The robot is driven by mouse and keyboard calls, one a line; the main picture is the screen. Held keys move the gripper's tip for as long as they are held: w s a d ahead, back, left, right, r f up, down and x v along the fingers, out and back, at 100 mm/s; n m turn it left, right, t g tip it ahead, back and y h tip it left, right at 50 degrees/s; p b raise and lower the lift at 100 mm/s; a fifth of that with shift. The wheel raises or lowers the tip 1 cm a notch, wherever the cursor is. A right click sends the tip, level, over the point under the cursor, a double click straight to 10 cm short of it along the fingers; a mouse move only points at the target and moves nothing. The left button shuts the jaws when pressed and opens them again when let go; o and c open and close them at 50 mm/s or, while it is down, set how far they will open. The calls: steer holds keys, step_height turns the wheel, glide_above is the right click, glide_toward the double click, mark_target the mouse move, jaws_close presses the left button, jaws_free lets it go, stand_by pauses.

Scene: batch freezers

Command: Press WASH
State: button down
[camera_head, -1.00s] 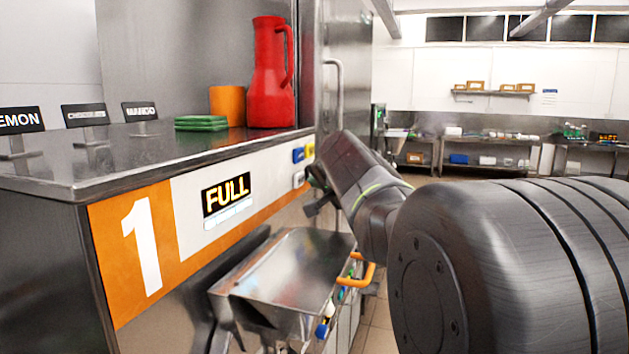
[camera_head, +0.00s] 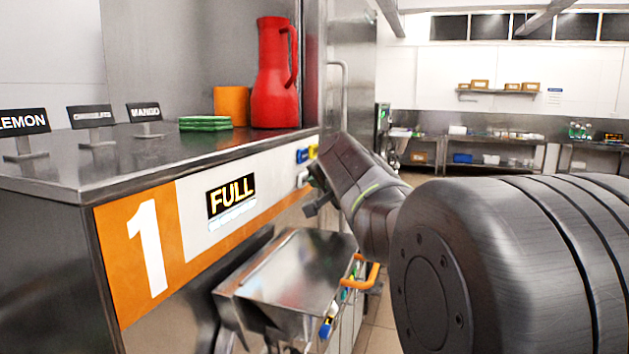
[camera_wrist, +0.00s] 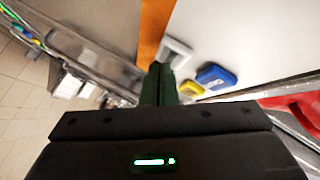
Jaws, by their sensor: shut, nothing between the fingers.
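Machine 1's front panel (camera_head: 190,215) carries a blue button (camera_head: 302,155), a yellow button (camera_head: 313,151) and a grey button (camera_head: 302,179) at its far right end. The wrist view shows the blue (camera_wrist: 216,76), yellow (camera_wrist: 191,88) and grey (camera_wrist: 177,52) buttons close together. No WASH lettering is readable on any of them. My gripper (camera_head: 312,190) is at the panel's right end, close to the grey button. In the wrist view its shut, empty fingers (camera_wrist: 158,72) point just left of the grey button; contact cannot be told. A display reads FULL (camera_head: 231,196).
On the counter stand a red jug (camera_head: 274,75), an orange cup (camera_head: 231,103), green cloths (camera_head: 205,123) and flavour signs. The aisle to the right is open.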

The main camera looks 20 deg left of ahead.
steer(key=shift+a+p, duration=0.35)
steer(key=shift+a, duration=0.15)
stand_by(0.5)
steer(key=shift+d, duration=0.1)
steer(key=shift+d+b, duration=0.8)
steer(key=shift+d, duration=0.05)
steer(key=d+b, duration=0.3)
steer(key=d, duration=0.2)
steer(key=shift+w+b, duration=0.2)
steer(key=shift+b, duration=0.1)
steer(key=shift+a, duration=0.15)
stand_by(0.4)
